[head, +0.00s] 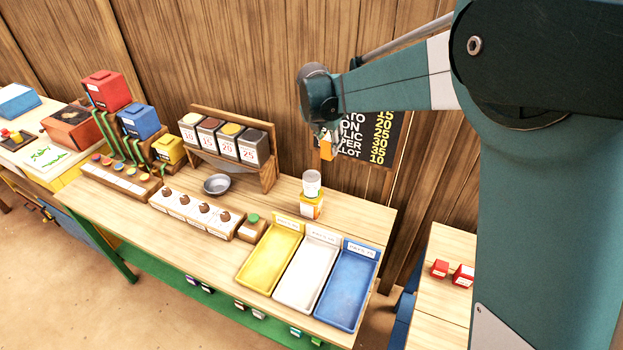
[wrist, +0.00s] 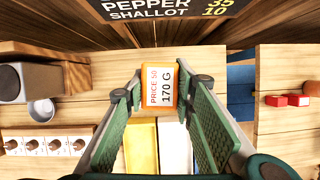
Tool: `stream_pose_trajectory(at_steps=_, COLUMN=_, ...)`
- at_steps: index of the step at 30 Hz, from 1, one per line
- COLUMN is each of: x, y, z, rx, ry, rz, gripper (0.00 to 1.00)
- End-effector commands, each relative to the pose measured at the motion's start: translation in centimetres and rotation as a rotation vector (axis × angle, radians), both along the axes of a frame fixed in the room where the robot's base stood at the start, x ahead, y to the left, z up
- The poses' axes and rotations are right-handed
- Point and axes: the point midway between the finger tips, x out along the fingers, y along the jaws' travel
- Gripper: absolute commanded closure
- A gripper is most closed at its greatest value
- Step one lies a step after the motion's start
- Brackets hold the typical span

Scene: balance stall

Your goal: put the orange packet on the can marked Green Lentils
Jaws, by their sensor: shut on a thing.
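The orange packet (head: 326,150) hangs in my gripper (head: 329,132), high above the back right of the table. In the wrist view the packet (wrist: 154,75) sits between the green fingers of my gripper (wrist: 162,90). Its white label reads "PRICE 50" and "170 G". A pale can (head: 312,182) stands upright on a yellow-orange block with a white label (head: 311,205), behind the trays. The packet is above and slightly right of this can in the head view, clearly apart from it. I cannot read the can's name. The can does not show in the wrist view.
Yellow (head: 268,257), white (head: 306,272) and blue (head: 347,288) trays fill the table's right end. A wooden dispenser rack (head: 268,178) and metal bowl (head: 217,184) stand left of the can. A dark price board (head: 385,140) hangs on the wall behind the packet.

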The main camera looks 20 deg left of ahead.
Motion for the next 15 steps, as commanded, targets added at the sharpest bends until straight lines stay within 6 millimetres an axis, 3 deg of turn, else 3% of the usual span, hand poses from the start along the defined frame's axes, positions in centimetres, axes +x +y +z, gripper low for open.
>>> stream_pose_trajectory(at_steps=3, x=-1.5, y=2.6, z=0.4, rx=0.0, ry=0.0, rz=0.037, gripper=0.88)
stream_pose_trajectory(at_steps=6, x=-2.3, y=4.0, z=0.7, rx=0.0, ry=0.0, rz=0.057, gripper=0.88)
stream_pose_trajectory(at_steps=15, x=-3.1, y=5.3, z=1.1, rx=0.0, ry=0.0, rz=0.076, gripper=0.88)
